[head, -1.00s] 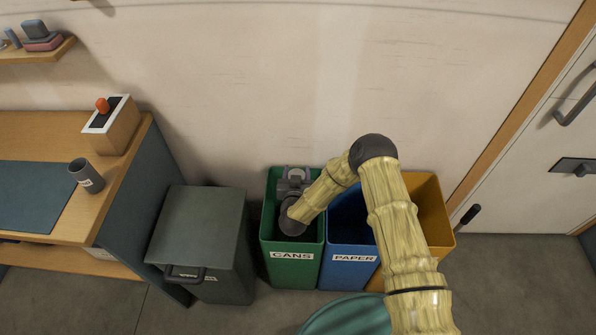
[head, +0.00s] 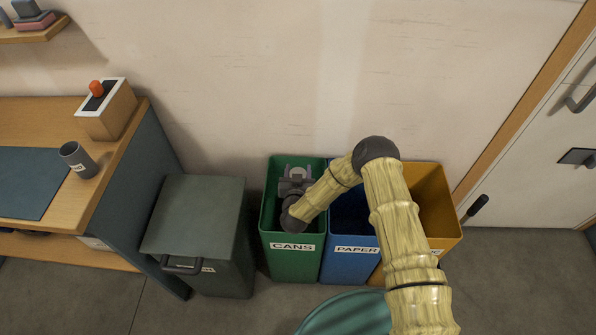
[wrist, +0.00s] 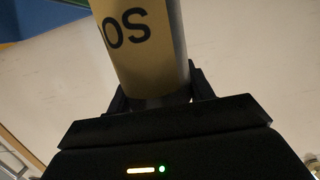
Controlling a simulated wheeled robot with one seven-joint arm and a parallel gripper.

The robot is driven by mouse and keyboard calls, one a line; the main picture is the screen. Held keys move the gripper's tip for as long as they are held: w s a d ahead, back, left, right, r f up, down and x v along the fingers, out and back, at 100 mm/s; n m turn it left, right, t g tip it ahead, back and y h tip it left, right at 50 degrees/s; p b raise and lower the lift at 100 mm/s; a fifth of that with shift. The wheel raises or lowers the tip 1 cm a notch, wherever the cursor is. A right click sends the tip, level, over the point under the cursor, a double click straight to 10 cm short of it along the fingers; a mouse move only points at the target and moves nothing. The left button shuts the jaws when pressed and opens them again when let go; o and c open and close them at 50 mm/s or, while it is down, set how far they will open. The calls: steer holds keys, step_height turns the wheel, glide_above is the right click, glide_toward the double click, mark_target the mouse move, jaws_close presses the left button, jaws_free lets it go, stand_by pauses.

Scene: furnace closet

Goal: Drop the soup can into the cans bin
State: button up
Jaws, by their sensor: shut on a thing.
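The soup can (wrist: 142,45) is a tan cylinder with a grey edge and dark letters that appear upside down in the wrist view. My gripper (wrist: 158,92) is shut on it, a finger on each side. In the head view my gripper (head: 295,180) is over the opening of the green cans bin (head: 292,262), near its back side.
A blue paper bin (head: 345,262) and a yellow bin (head: 440,205) stand right of the green one. A dark lidded bin (head: 200,220) stands left. A desk carries a grey cup (head: 78,160) and a box with an orange knob (head: 107,110). A teal round thing (head: 345,315) is in front.

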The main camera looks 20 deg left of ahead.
steer(key=o, duration=1.3)
steer(key=v, duration=1.7)
steer(key=shift+s+r, duration=0.15)
steer(key=shift+s, duration=0.05)
